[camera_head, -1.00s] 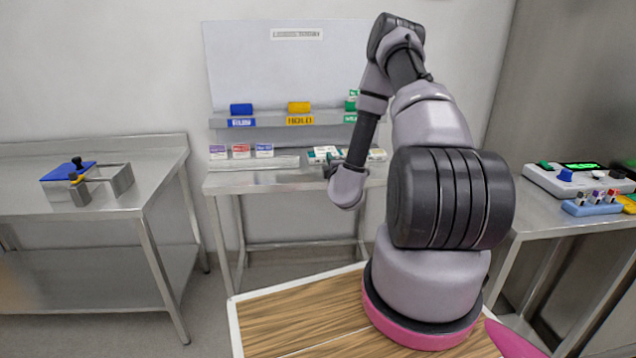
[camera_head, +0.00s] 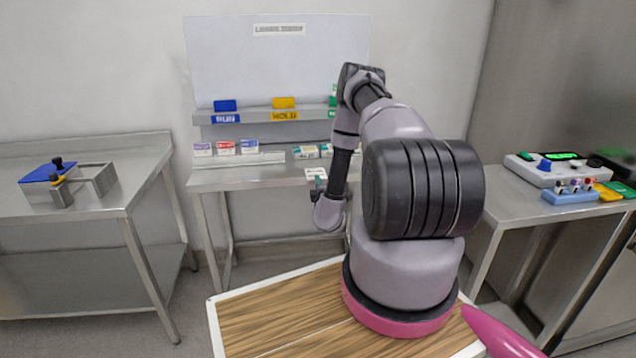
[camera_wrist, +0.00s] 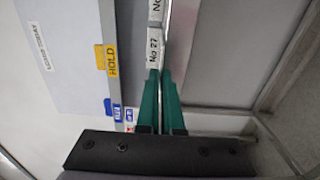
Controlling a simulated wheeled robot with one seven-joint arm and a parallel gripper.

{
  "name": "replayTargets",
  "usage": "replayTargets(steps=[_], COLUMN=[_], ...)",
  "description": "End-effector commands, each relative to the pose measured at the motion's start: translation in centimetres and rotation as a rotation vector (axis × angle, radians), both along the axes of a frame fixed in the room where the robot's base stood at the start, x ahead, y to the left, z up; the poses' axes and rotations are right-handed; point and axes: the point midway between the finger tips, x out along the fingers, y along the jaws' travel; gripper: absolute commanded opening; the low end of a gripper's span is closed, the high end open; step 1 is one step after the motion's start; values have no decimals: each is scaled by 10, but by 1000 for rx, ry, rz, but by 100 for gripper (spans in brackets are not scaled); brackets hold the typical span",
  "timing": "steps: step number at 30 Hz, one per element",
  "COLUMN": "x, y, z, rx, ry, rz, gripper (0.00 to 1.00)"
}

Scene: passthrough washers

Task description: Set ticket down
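My gripper (camera_wrist: 159,78) has green fingers that are close together in the wrist view. A white ticket marked "No 27" (camera_wrist: 154,47) is at their tips, and the fingers appear shut on it. In the head view my gripper (camera_head: 318,184) is at the front edge of the middle table, with the white ticket (camera_head: 316,173) just above it. Another white ticket marked "No" (camera_wrist: 156,10) is farther out in the wrist view. Two green-marked cards (camera_head: 306,152) lie on the middle table, behind the gripper.
The middle table (camera_head: 235,180) carries purple, red and blue cards (camera_head: 227,147) at left. Above them is a shelf with blue "RUN" (camera_head: 225,118) and yellow "HOLD" (camera_head: 284,115) labels. A left table (camera_head: 80,220) holds a metal fixture. A control box (camera_head: 545,170) stands right.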

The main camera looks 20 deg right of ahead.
Motion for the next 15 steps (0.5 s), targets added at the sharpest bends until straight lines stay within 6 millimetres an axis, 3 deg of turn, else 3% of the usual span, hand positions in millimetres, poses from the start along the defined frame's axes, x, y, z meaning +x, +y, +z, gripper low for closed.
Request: replayTargets(steps=[8, 11, 15], x=[0, 0, 0], y=[0, 0, 0], z=[-2, -1, -1], rx=[1, 1, 1], ry=[0, -1, -1], rz=[-1, 0, 0], gripper=[0, 33, 33])
